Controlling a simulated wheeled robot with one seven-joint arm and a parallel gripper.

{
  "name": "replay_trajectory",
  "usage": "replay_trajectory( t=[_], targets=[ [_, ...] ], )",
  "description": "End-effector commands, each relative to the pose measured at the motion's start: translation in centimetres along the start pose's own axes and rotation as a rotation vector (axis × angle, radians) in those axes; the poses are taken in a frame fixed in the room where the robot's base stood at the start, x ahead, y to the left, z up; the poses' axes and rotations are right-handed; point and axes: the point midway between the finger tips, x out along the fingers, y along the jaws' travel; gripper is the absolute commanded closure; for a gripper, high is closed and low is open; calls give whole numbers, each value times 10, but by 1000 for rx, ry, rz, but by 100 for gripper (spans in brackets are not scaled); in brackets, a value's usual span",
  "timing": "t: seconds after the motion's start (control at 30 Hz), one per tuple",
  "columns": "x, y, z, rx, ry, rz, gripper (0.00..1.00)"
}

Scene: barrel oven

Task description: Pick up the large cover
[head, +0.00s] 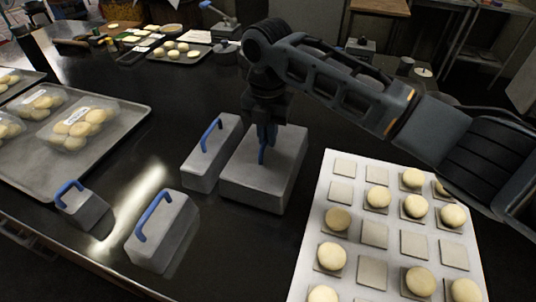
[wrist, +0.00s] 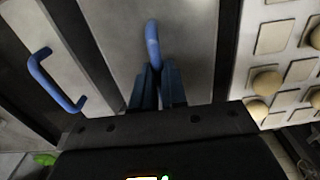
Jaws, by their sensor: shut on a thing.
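The large cover (head: 255,187) is a wide grey metal box with a blue handle on top. It sits on the dark table at the centre of the head view, and its top also shows in the wrist view (wrist: 185,50). My gripper (head: 266,140) is directly above it, pointing down. In the wrist view my gripper (wrist: 157,75) has its blue fingers close together on the near end of the blue handle (wrist: 152,40). The fingers hide part of the handle. I cannot tell whether the cover is raised off the table.
A narrower cover (head: 205,160) with a blue handle stands close on the left. Two smaller covers (head: 165,240) (head: 85,208) stand nearer the front. A white board (head: 312,255) with buns is on the right. A tray (head: 120,155) with packed buns is on the left.

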Motion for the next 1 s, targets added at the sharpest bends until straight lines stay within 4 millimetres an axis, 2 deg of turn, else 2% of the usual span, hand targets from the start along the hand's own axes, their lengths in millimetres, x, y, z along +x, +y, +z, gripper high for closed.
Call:
replay_trajectory(
  t=[0.03,0.1,1.0],
  targets=[
    [-10,0,0,-1,-1,2,100],
    [-17,0,0,0,-1,2,100],
    [-94,1,0,-1,-2,2,100]
  ],
)
